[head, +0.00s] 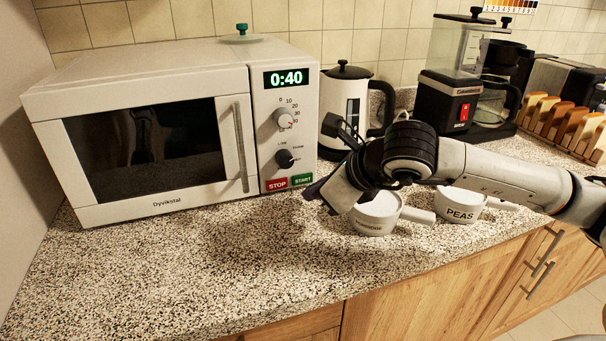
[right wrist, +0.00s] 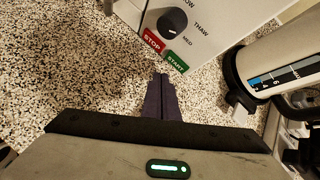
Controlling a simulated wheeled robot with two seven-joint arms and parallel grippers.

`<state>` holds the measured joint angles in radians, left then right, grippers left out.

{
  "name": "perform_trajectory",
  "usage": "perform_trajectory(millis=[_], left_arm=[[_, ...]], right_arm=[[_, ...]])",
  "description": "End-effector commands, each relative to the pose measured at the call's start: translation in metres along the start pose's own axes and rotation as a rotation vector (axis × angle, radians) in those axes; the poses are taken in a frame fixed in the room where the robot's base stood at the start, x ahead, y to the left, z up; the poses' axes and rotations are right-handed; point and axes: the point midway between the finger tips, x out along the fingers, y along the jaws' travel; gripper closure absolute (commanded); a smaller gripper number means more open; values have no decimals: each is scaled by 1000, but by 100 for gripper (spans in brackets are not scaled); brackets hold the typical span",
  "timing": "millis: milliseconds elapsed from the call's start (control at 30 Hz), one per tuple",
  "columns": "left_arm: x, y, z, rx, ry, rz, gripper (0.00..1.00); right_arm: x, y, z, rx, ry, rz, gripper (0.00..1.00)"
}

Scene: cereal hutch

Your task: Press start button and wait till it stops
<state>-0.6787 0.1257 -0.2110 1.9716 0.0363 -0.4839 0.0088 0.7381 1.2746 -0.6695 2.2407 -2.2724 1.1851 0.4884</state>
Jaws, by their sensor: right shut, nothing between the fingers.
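The white microwave (head: 150,120) stands on the counter with its door shut and a dark window. Its display (head: 286,79) reads 0:40 in green. The green START button (head: 302,180) is at the bottom of its panel, right of the red STOP button (head: 276,184); START (right wrist: 176,63) and STOP (right wrist: 153,41) also show in the right wrist view. My right gripper (head: 312,190) is shut and empty, its dark fingertips (right wrist: 163,78) just in front of and below START. A small gap seems to show between them. My left gripper is not in view.
A kettle (head: 345,100), a coffee maker (head: 452,100) and a toast rack (head: 560,125) stand behind. The counter's front left (head: 170,270) is clear.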

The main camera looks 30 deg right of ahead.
Motion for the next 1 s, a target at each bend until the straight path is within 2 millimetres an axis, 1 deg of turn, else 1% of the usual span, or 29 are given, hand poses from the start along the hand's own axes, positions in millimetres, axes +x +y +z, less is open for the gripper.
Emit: perform_trajectory(millis=[33, 200, 1000], left_arm=[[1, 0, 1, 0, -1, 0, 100], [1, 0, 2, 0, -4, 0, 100], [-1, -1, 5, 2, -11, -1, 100]], right_arm=[[4, -2, 2, 3, -1, 1, 100], [9, -6, 6, 1, 0, 0, 100], [9, -6, 6, 0, 1, 0, 100]])
